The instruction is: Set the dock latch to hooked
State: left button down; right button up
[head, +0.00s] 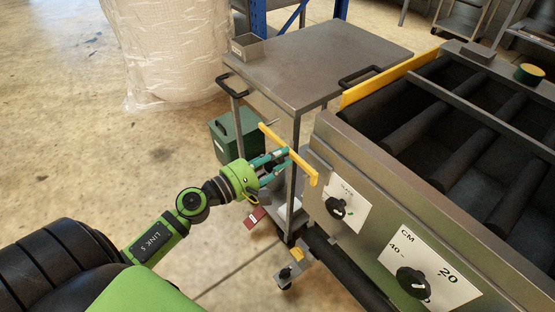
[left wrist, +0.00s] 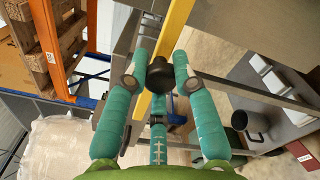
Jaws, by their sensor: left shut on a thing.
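The dock latch (head: 303,167) looks like a yellow bar in the head view, slanting between the steel cart and the steel machine. In the left wrist view the yellow bar (left wrist: 176,27) runs up past a black knob (left wrist: 160,76). My left gripper (head: 282,162) has its teal fingers at the bar. In the left wrist view the fingers of my left gripper (left wrist: 158,78) are around the black knob, shut on it. Whether the bar's end sits in a hook cannot be told. My right gripper is in neither view.
The steel cart (head: 330,52) stands behind the latch, with a green box (head: 236,130) beside it. The machine with rollers (head: 500,140) and two dials (head: 413,283) is at the right. A wrapped pallet (head: 170,45) stands at the back left. Floor at left is clear.

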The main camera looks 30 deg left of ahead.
pick_arm(q)
jog(key=shift+a+f, duration=0.15)
jog(key=shift+f, duration=0.15)
jog(key=c, duration=1)
grip_release()
jog(key=shift+w+a, duration=0.1)
jog(key=shift+s, duration=0.3)
jog(key=v, duration=1.1)
jog(key=shift+s, duration=0.25)
jog(key=shift+a, duration=0.1)
